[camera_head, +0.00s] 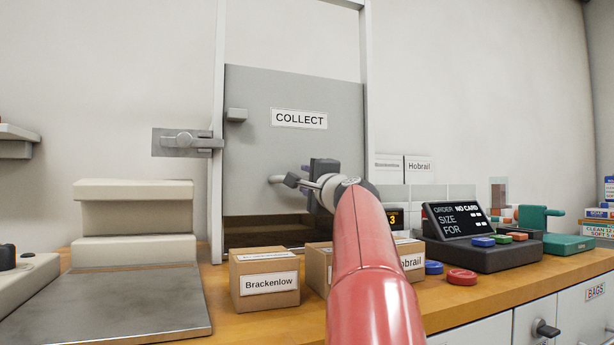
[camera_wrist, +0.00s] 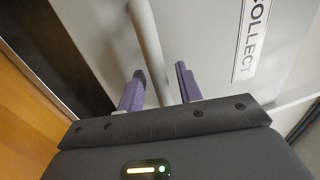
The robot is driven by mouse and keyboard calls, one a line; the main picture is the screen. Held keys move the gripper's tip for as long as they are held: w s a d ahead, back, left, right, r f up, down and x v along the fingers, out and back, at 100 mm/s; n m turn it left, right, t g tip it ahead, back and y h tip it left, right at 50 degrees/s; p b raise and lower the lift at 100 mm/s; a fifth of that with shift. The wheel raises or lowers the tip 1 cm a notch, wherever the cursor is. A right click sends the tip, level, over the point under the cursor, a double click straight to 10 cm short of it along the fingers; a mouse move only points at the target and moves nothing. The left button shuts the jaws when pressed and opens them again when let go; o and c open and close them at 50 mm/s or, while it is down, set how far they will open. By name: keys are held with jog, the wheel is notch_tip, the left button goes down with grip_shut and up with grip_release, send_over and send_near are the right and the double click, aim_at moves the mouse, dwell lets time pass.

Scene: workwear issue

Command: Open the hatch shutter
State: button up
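The hatch shutter (camera_head: 255,90) is a grey panel marked COLLECT between two pale upright posts. A dark strip (camera_head: 265,232) shows between its lower edge and the counter. Its pale bar handle (camera_head: 277,180) is low on the panel and partly hidden by my gripper (camera_head: 307,184). In the wrist view the handle (camera_wrist: 147,45) runs down between the two purple fingers of my gripper (camera_wrist: 161,72). The fingers are apart, with gaps showing beside the bar. A metal slide bolt (camera_head: 183,142) is at the left post, and a grey block (camera_head: 236,115) sits on the panel's upper left.
Cardboard boxes, one labelled Brackenlow (camera_head: 265,282), stand on the wooden counter (camera_head: 500,285) below the shutter. A black order display (camera_head: 455,220) and red and blue discs are to the right. A beige press-like unit (camera_head: 135,220) with a metal plate is left.

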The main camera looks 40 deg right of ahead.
aim_at(301, 117)
jog(key=shift+w, duration=0.25)
grip_shut()
jog(key=shift+r, duration=0.1)
notch_tip(301, 117, up, 14)
jog(key=p, duration=1.1)
jog(key=shift+r+p, duration=0.25)
jog(key=shift+p, duration=0.05)
jog(key=shift+f, duration=0.1)
